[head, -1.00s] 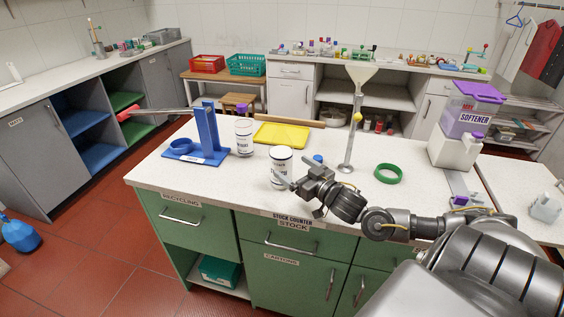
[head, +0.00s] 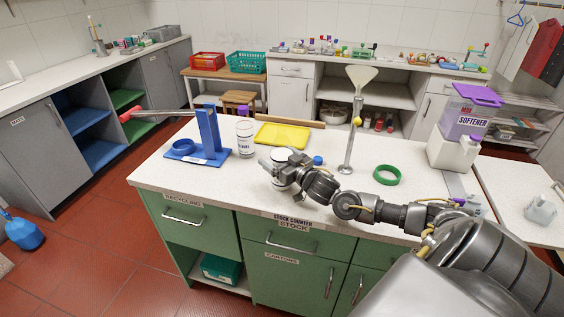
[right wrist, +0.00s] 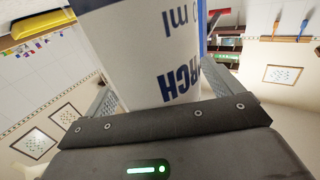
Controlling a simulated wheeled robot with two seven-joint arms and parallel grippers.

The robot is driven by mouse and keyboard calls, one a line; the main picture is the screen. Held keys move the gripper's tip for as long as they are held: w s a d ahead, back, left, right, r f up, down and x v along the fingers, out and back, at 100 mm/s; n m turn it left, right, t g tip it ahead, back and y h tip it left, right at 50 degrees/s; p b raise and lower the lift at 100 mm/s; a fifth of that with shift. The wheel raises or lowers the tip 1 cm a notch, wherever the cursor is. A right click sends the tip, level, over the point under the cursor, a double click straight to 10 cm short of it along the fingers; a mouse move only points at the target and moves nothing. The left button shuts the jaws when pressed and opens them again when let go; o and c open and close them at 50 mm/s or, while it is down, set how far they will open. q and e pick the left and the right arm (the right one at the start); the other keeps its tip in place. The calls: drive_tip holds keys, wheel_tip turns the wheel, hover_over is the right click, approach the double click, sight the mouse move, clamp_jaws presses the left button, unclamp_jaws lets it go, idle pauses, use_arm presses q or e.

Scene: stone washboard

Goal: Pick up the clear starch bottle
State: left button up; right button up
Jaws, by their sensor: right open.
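A white bottle (right wrist: 150,45) with blue lettering, ending in "RCH" and "ml", fills the middle of the right wrist view, upside down there. It stands near the front edge of the counter (head: 220,180), largely hidden by my right gripper (head: 284,168) in the head view. My right gripper is open, with its fingers on either side of the bottle. Whether they touch it I cannot tell. My left gripper is not in view.
A blue stand with a lever (head: 208,132) is at the counter's left. A yellow tray (head: 283,134), a funnel on a metal stand (head: 350,130), a green ring (head: 387,174) and a blue cap (head: 318,160) are behind and right. A softener container (head: 462,125) stands at right.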

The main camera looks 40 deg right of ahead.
drive_tip(key=c, duration=1.3)
drive_tip(key=shift+r, duration=0.1)
drive_tip(key=shift+c, duration=0.7)
drive_tip(key=shift+r, duration=0.1)
